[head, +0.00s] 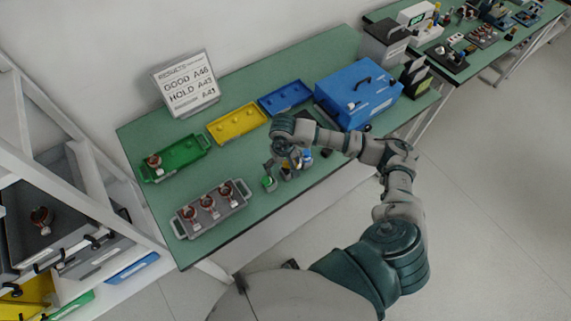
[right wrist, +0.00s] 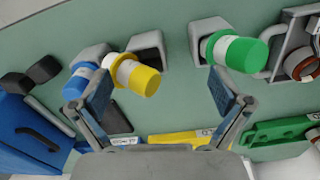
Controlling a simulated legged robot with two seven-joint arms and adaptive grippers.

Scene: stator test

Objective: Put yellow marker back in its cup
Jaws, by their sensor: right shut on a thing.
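In the right wrist view the yellow marker (right wrist: 143,80), with a white band, lies tilted between the fingers of my right gripper (right wrist: 160,98), close to the left finger. Contact at the right finger is not clear. My right gripper (head: 290,158) is over the cups in the head view and hides much of them. A grey cup (right wrist: 149,46) just behind the yellow marker looks empty. The blue marker (right wrist: 80,80) is at the left cup, beside the yellow one. The green marker (right wrist: 236,53) leans out of the right cup (right wrist: 204,38); it also shows in the head view (head: 269,183).
Green (head: 163,177), yellow (head: 220,138) and blue (head: 271,108) trays lie along the bench (head: 255,205). A grey tray (head: 188,234) holds several copper stators at the front left. A blue box (head: 349,100) stands right. A sign (head: 187,84) stands behind.

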